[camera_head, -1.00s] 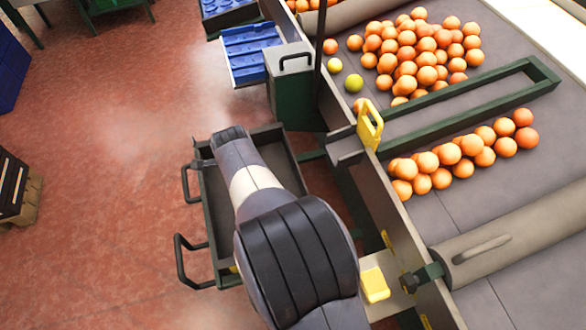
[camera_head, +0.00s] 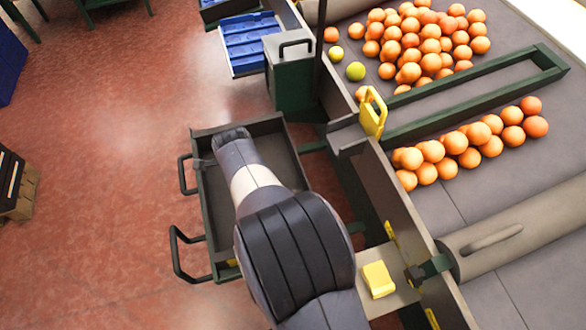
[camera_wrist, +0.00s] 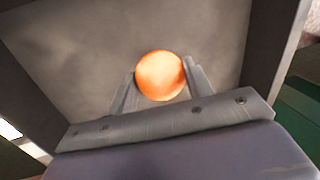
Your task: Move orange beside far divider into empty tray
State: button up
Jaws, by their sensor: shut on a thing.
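My gripper (camera_wrist: 158,84) is shut on an orange (camera_wrist: 160,75), which sits between the two fingertips in the wrist view. Behind the orange is the bare grey floor of the empty tray (camera_wrist: 75,65); I cannot tell how far below the orange it lies. In the head view the tray (camera_head: 285,150) is a dark box with green edges left of the conveyor, and my arm reaches over it. My arm hides the gripper and the held orange there. The far divider (camera_head: 470,98) is a green frame lying across the belt.
A large heap of oranges (camera_head: 425,45) lies beyond the divider, and a smaller row (camera_head: 470,145) lies on its near side. A yellow handle (camera_head: 373,113) stands at the conveyor's edge. A blue crate (camera_head: 250,45) and a grey-green box (camera_head: 290,75) stand behind the tray.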

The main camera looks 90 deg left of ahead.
jog(key=shift+d+b+x, duration=0.2)
jog(key=shift+b+x, duration=0.6)
jog(key=shift+x, duration=0.15)
jog(key=shift+d+b+x, duration=0.25)
jog(key=shift+b+x, duration=0.5)
jog(key=shift+x, duration=0.25)
dwell(1.0)
jog(key=shift+w+f, duration=0.1)
jog(key=shift+w, duration=0.05)
jog(key=o, duration=1.6)
jog(key=shift+c, duration=0.2)
jog(key=shift+p+v, duration=1.1)
jog(key=shift+v, duration=1.45)
jog(key=shift+s+a+r+p+v, duration=0.1)
jog(key=shift+a+p+v, duration=0.15)
jog(key=shift+p+v, duration=0.6)
jog(key=shift+s+a+r+p+v, duration=0.1)
jog(key=shift+a+p+v, duration=0.2)
jog(key=shift+v, duration=1.1)
jog(key=shift+s+a+p+v, duration=0.1)
jog(key=shift+a+p+v, duration=0.1)
jog(key=shift+p+v, duration=0.7)
jog(key=shift+r, duration=0.2)
jog(key=shift+b, duration=0.3)
